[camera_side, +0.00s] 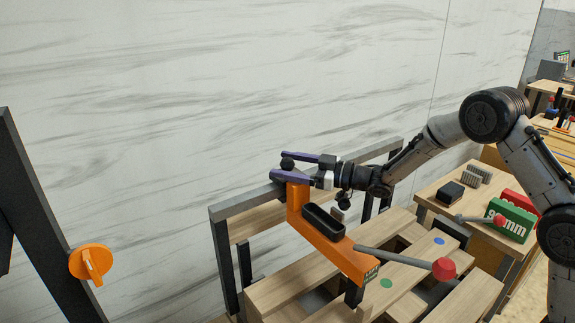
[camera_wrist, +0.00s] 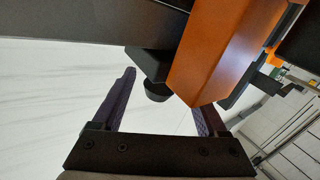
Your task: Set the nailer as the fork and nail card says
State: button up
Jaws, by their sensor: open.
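The orange nailer (camera_side: 335,252) rests over a wooden pallet, with a black oblong part on top, a rod ending in a red knob (camera_side: 444,268), and a small dark green label (camera_side: 371,273) too small to read. A round black knob (camera_side: 287,164) is at its far left upper end. My gripper (camera_side: 284,165) is open, its purple fingers on either side of this knob. The wrist view shows the knob (camera_wrist: 157,91) between the spread fingers; contact cannot be told. The nailer's orange body (camera_wrist: 215,60) is close to the right finger. I cannot identify a fork and nail card.
A dark frame (camera_side: 222,262) surrounds the slatted pallet (camera_side: 285,286), which bears green and blue dots. A side bench holds a green box (camera_side: 511,220) marked with mm, a red box (camera_side: 519,201) and a black block (camera_side: 450,193). An orange dial (camera_side: 91,262) is on the left post.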

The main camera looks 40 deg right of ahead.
grip_shut()
dwell(0.4)
dwell(1.0)
